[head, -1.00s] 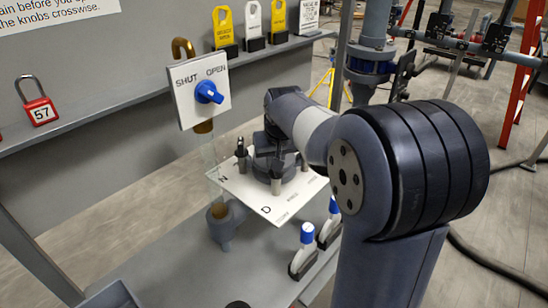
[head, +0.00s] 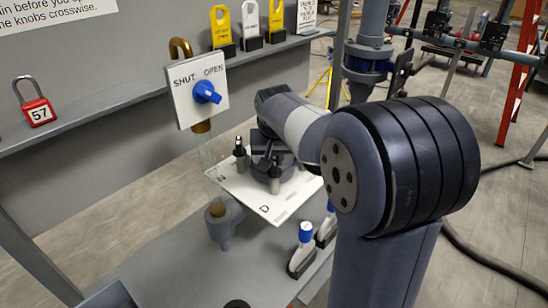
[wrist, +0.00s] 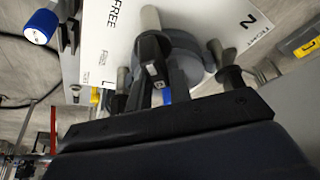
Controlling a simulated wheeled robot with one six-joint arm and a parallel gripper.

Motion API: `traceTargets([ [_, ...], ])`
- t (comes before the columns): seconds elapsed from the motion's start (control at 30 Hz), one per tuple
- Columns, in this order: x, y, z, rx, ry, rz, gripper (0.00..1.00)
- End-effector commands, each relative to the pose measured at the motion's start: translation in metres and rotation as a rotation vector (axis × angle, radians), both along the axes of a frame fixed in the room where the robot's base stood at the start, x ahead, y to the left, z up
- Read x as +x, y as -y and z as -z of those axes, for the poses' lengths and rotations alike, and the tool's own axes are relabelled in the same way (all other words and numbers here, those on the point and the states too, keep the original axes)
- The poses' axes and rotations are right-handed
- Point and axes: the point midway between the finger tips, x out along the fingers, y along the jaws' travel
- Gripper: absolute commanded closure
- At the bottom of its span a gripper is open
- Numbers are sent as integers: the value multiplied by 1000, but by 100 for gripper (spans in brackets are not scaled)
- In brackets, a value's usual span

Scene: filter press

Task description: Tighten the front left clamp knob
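The filter press shows as a white lettered plate (head: 272,207) with a dark round body on it. Dark-and-silver clamp knobs stand around this body. One is at the left (head: 240,158), another nearer the front (head: 275,178); I cannot tell for sure which is the front left one. In the wrist view, my gripper's dark fingers (wrist: 156,72) reach in among the silver posts, close together. A silver post (wrist: 216,52) stands to their right. Whether they hold a knob is hidden.
A white SHUT/OPEN panel with a blue knob (head: 206,92) stands left of the press. Blue-capped valves (head: 305,232) stand in front, to the right. A red padlock (head: 39,111) and yellow tags (head: 222,28) are on the rear shelf.

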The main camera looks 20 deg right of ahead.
Motion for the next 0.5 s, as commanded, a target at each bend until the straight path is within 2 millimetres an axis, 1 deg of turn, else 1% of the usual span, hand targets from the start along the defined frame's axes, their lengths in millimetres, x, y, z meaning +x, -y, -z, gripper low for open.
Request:
traceTargets([
  [0.03,0,0,0,0,0,0,76],
  [0.2,0,0,0,0,0,-1,62],
  [0.43,0,0,0,-1,0,-2,62],
  [0.5,-1,0,-3,-1,1,-2,62],
])
